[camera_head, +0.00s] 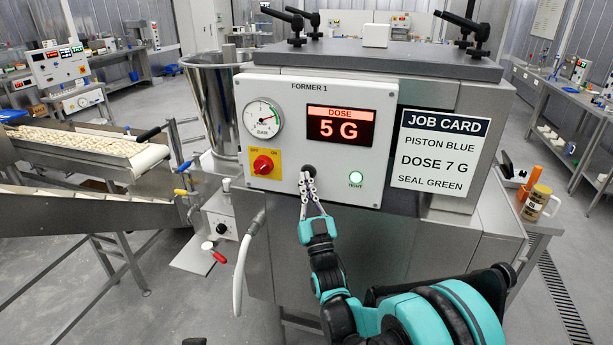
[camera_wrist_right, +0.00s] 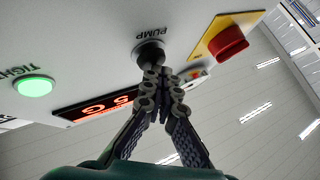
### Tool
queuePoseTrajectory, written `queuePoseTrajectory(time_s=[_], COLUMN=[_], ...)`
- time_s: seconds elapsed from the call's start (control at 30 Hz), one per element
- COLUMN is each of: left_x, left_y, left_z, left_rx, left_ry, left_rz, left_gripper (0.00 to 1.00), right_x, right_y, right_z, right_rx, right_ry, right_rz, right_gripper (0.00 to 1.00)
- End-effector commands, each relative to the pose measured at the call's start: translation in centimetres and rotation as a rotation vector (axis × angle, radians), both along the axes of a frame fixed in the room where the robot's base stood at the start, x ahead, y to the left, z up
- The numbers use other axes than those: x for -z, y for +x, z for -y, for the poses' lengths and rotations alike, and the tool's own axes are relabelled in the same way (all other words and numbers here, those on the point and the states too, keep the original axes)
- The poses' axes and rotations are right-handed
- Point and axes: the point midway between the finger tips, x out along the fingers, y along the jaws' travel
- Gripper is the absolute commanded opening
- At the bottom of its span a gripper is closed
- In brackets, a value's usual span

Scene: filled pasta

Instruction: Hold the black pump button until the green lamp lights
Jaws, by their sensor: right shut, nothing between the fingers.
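The black pump button (camera_head: 308,170) is on the lower middle of the white FORMER 1 panel (camera_head: 270,92). It also shows in the right wrist view (camera_wrist_right: 149,50) under the word PUMP. My right gripper (camera_head: 307,180) is shut and empty, its fingertips at the button and seemingly touching it. They hide part of the button, and how far it is pressed cannot be told. The green lamp (camera_head: 355,178), labelled TIGHT, glows bright green to the right of the button. It also looks lit in the right wrist view (camera_wrist_right: 34,87).
A red knob (camera_head: 263,165) on a yellow plate is left of the button. The dose display (camera_head: 341,126) reads 5 G. The job card (camera_head: 439,152) reads DOSE 7 G. A pale hose (camera_head: 243,265) hangs below the panel, and a conveyor (camera_head: 85,145) stands at left.

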Motion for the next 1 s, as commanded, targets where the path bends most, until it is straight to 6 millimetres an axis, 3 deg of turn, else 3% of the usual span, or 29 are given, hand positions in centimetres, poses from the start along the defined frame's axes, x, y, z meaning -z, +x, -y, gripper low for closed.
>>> queuePoseTrajectory(time_s=[0.57,1.0], left_x=[0.0,0.3], left_y=[0.0,0.0], left_z=[0.0,0.0], left_rx=[0.000,0.000], left_ry=[0.000,0.000], left_rz=[0.000,0.000], left_gripper=[0.66,0.66], right_x=[0.0,0.0], right_y=[-0.1,-1.6], right_z=[0.0,-0.5], right_rx=[0.000,0.000], right_ry=[0.000,0.000], right_rz=[0.000,0.000], right_gripper=[0.00,0.00])
